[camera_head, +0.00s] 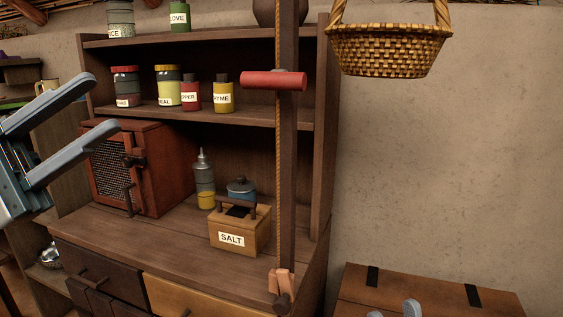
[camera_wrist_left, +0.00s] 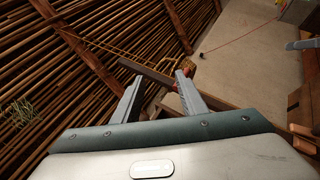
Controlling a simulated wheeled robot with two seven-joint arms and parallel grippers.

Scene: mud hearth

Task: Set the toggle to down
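A red cylindrical crossbar (camera_head: 274,80), which looks like the toggle, sits across a dark upright post (camera_head: 288,150) in the head view. It lies level, high on the post, at about the height of the upper shelf. A rope (camera_head: 278,180) runs along the post to a pinkish wooden block (camera_head: 282,282) at its foot. My left gripper (camera_head: 104,103) is open and empty at the left, well apart from the crossbar. Its spread fingers also show in the left wrist view (camera_wrist_left: 158,79). My right gripper (camera_head: 393,312) shows only two separated fingertips at the bottom edge.
A wicker basket (camera_head: 388,52) hangs right of the post. A shelf unit (camera_head: 170,228) holds jars, a red mesh-front cabinet (camera_head: 150,165) and a salt box (camera_head: 240,230). A wooden chest (camera_head: 430,292) stands at lower right. The wall between basket and chest is bare.

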